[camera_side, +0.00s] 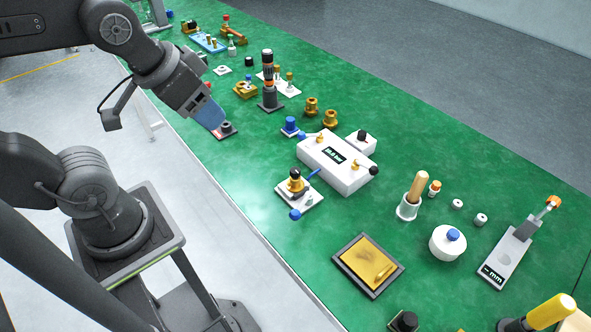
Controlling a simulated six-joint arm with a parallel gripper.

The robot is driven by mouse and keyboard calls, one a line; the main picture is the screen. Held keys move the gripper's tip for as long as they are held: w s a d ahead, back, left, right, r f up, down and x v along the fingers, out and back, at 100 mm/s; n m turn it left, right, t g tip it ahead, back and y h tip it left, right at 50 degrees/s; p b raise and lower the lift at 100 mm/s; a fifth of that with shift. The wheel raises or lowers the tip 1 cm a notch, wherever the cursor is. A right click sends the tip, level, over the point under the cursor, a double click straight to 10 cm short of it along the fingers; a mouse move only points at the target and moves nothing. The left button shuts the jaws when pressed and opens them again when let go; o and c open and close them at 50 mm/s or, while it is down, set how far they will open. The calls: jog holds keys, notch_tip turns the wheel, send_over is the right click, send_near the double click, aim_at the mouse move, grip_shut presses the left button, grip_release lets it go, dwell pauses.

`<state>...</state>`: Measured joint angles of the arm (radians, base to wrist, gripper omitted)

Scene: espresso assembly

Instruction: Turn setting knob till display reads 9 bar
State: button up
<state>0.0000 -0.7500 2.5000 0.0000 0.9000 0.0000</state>
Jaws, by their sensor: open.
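My gripper (213,118) points down at the left edge of the green table. Its blue-grey fingers are just above and left of a small dark knob (227,126) on a dark plate with a small red patch. The gripper partly covers that plate, and whether it touches the knob cannot be told. A white box (343,174) stands at mid-table with a dark display (334,149); its light characters are too small to read surely. A smaller white box behind it carries a black knob (361,134). Which knob is the setting knob is unclear.
A black-and-orange upright device (268,88) stands right of my gripper. Brass fittings (311,105) and a blue-capped part (290,124) lie between it and the white box. A framed tan tray (367,263) is nearer the front. The table's left edge is close to my gripper.

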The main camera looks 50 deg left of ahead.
jog(key=m+g, duration=0.6)
jog(key=m, duration=2)
send_over(295, 170)
notch_tip(295, 170, down, 12)
jog(key=f, duration=0.1)
notch_tip(295, 170, down, 13)
jog(key=shift+c, duration=0.4)
jog(key=c, duration=0.9)
jog(key=shift+o, duration=0.2)
jog(key=shift+n, duration=0.3)
jog(key=shift+n, duration=0.8)
